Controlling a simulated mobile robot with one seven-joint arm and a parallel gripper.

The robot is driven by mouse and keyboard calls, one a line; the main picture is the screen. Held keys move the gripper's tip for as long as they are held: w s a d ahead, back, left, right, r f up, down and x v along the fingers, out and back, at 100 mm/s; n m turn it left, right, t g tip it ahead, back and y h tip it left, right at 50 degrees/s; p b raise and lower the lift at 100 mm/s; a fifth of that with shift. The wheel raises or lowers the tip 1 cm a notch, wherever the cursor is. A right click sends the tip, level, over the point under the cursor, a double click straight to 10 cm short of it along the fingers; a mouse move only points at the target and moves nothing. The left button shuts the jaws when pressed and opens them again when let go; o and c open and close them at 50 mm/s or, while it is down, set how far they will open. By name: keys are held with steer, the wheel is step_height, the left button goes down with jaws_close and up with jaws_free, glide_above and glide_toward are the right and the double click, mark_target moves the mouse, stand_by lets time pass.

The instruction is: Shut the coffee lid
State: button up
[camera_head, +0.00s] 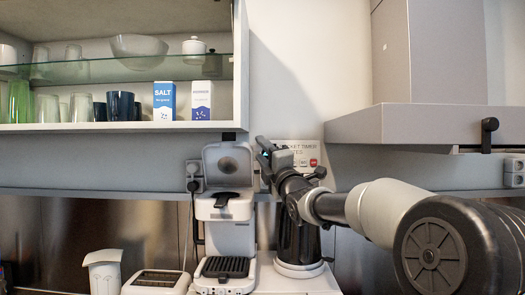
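The coffee machine (226,238) stands on the counter below the wall cabinet, white and grey with a black drip grate at its front. Its grey lid (228,163) is raised, standing upright above the machine's top. My gripper (263,148) is to the right of the raised lid and close to it in the picture. Its fingers are dark and small here, and I cannot tell whether they are open or shut. I cannot tell whether they touch the lid. My arm comes in from the lower right.
An open cabinet (120,128) with glasses, a bowl and boxes hangs above left. A range hood (425,124) is at the upper right. A dark kettle-like container (298,245) stands right of the machine, partly behind my arm. A toaster (157,281) stands at left.

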jaws_close()
steer(key=shift+f+b, duration=0.15)
steer(key=shift+b, duration=0.15)
